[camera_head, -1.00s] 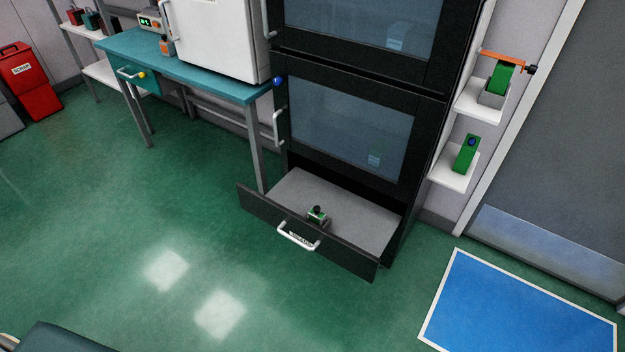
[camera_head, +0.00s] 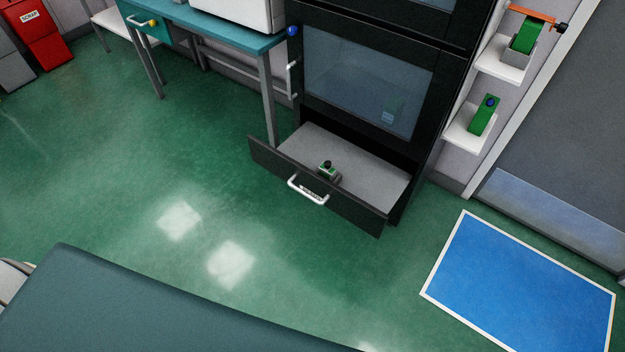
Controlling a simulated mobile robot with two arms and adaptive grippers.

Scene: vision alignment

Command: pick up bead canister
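No object is clearly recognisable as the bead canister. A small green and grey item with a black knob (camera_head: 327,170) sits in the open bottom drawer (camera_head: 290,148) of the black cabinet, near the drawer's front. A small green and bluish item (camera_head: 391,108) shows dimly behind the cabinet's glass door. A green block with a blue round part (camera_head: 484,115) stands on the lower wall shelf (camera_head: 466,138). Neither of my grippers is in view.
The open drawer juts into the room. A dark teal flat surface (camera_head: 150,310) fills the lower left. A teal bench (camera_head: 215,25) stands left of the black cabinet (camera_head: 420,140). A blue mat (camera_head: 530,285) lies at right. Green floor (camera_head: 150,150) between is clear.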

